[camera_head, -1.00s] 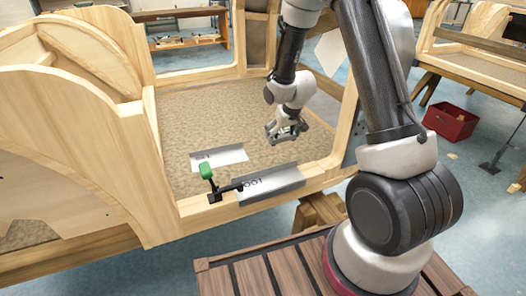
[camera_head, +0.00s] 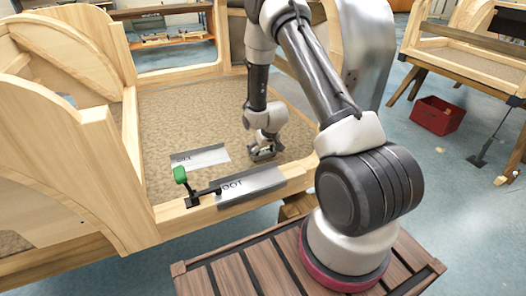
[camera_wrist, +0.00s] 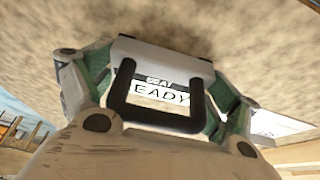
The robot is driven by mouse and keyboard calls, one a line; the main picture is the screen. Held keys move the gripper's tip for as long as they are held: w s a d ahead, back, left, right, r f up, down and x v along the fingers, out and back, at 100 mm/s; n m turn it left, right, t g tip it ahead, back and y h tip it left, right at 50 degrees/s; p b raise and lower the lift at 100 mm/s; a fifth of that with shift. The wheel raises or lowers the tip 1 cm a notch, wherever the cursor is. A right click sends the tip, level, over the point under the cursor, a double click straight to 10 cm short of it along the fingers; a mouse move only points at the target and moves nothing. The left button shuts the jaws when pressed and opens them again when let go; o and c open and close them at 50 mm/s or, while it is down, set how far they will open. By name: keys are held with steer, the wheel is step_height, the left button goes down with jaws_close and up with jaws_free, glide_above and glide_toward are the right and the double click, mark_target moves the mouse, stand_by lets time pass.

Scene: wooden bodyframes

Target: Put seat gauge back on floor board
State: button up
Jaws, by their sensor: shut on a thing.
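My gripper (camera_head: 262,152) is low over the tan floor board (camera_head: 190,118), behind the front wooden rail. In the wrist view, the gripper is shut on the seat gauge (camera_wrist: 160,118), which has a dark U-shaped handle. Lettering that looks like "SEAT" and "EADY" shows within the handle; I cannot tell which surface bears it. I cannot tell whether the gauge touches the board.
A pale lettered plate (camera_head: 201,157) lies on the board left of my gripper. A grey lettered plate (camera_head: 252,186) sits at the front rail, beside a green-handled clamp (camera_head: 181,175). Wooden side panels (camera_head: 68,160) rise at left. A red bin (camera_head: 437,114) stands at right.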

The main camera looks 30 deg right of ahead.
steer(key=shift+f, duration=0.1)
steer(key=o, duration=1.1)
steer(key=shift+c, duration=0.2)
steer(key=v, duration=3.1)
steer(key=s+a+r, duration=0.1)
steer(key=s+r, duration=0.6)
steer(key=s, duration=0.5)
steer(key=s+r, duration=0.6)
steer(key=s, duration=0.6)
steer(key=shift+a+r, duration=0.4)
